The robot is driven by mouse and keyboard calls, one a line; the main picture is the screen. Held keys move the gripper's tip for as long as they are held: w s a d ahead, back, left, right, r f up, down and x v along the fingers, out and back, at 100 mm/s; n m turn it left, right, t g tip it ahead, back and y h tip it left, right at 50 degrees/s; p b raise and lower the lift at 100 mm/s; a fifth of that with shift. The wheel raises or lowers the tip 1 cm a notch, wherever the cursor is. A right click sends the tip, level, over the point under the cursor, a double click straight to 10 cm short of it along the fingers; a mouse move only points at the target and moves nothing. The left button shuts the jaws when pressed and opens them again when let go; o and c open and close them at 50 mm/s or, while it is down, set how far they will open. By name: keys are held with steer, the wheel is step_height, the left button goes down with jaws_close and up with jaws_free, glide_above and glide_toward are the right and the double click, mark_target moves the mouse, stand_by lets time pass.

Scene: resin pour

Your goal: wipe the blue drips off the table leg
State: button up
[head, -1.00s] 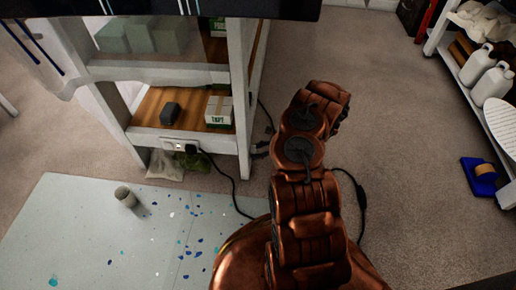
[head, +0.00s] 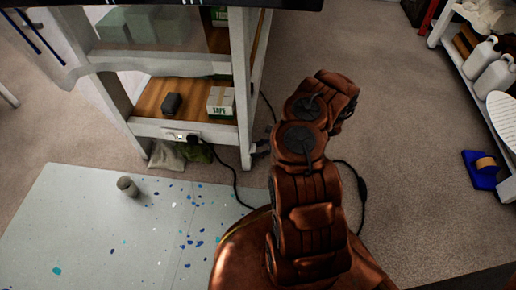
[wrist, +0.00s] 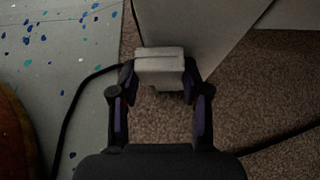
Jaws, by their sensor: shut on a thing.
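My gripper (wrist: 160,82) is shut on a pale grey folded pad (wrist: 159,58) in the wrist view. The pad is at the lower part of the white table leg (wrist: 195,25); whether it touches cannot be told. In the head view the leg (head: 242,95) is the front right one of a white shelved table, and only a small dark part of my gripper (head: 260,148) shows beside its foot. My arm hides the rest. No blue drips can be made out on the leg faces in view.
A grey sheet with blue flecks (head: 70,225) lies on the carpet, with a small grey cup (head: 127,187) on it. A black cable (head: 234,185) runs past the leg.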

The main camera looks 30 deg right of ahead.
steer(key=shift+a, duration=0.2)
steer(key=s+d+p, duration=0.2)
steer(key=s+d, duration=0.2)
steer(key=d, duration=0.1)
stand_by(0.4)
steer(key=shift+s+d+p, duration=0.35)
steer(key=shift+s+d, duration=0.6)
steer(key=shift+d, duration=0.1)
